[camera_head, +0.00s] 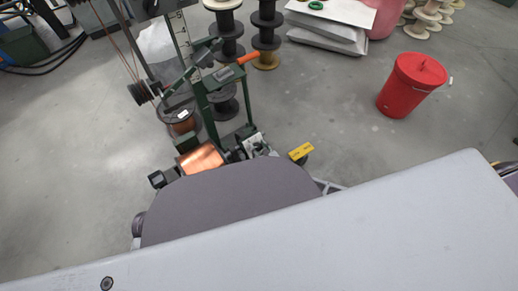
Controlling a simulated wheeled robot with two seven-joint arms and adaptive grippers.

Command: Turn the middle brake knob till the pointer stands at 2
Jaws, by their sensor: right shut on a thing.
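A green stand (243,92) with an orange-tipped lever (247,58) stands beyond my large grey arm link. A copper-wound spool (200,158) lies low at the link's far edge. My right gripper (250,147) shows only in part, as small dark and pale pieces at the foot of the stand. It is shut on what I take to be the middle brake knob. The knob, its pointer and its numbers cannot be made out, as the arm link and gripper cover that spot. My left gripper is not in view.
A yellow block (300,151) sits just right of the gripper. Dark spools (266,20) are stacked behind the stand. A red bin (411,84) stands at the right, with open floor between. White slabs (328,28) lie at the back. Thin wires run at upper left.

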